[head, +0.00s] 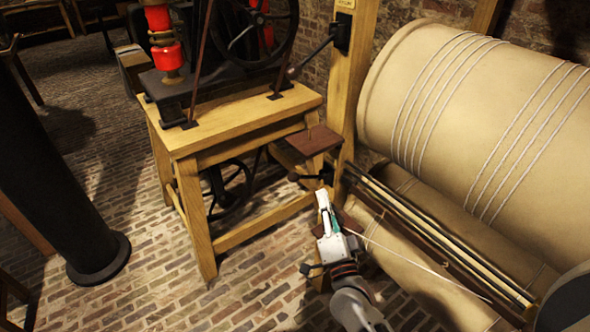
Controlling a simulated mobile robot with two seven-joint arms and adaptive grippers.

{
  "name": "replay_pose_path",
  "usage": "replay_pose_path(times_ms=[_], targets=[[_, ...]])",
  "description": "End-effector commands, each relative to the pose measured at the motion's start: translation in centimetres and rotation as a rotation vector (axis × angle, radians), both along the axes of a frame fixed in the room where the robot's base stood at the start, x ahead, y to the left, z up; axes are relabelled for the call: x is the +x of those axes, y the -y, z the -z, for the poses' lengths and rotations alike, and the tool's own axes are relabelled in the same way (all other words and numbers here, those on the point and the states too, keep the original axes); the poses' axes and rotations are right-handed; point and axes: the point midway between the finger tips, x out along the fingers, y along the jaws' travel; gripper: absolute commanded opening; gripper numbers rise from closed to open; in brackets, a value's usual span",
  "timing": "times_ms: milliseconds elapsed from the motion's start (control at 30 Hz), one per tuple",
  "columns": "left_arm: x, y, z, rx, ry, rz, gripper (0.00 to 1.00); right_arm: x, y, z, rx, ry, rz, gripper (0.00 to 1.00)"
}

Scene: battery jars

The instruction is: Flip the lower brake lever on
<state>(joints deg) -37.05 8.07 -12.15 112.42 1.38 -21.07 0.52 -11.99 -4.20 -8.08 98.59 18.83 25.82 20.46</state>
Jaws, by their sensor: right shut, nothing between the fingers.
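The lower brake lever (308,177) is a short dark handle with a round knob at its left end. It sticks out to the left, roughly level, from low on the wooden post (352,85). My right gripper (323,198) comes up from the bottom of the head view. It is shut and empty, with its tips just below the lever's post end in the picture; I cannot tell whether they touch. An upper lever (313,56), also dark with a knob, angles down to the left from a black box higher on the post. My left gripper is not in view.
A wooden bench (240,125) carrying a red and black machine with a wheel stands left of the post. A reddish-brown board (313,141) juts out just above the lower lever. Large rope-wound drums (470,110) fill the right. Brick floor (120,205) is open at left.

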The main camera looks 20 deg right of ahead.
Motion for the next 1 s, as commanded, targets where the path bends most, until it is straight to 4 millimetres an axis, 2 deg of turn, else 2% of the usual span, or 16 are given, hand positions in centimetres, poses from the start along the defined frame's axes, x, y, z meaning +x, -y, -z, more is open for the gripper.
replay_pose_path(times_ms=[467,667,1000], targets=[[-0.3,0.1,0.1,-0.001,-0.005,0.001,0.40,0.6,0.1,-0.2,0.002,0.003,0.001,0.00],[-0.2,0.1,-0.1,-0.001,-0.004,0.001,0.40,3.4,0.3,-1.1,0.001,0.004,0.001,0.00],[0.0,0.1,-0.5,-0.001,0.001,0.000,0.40,9.8,0.8,-2.9,0.002,0.003,0.001,0.00]])
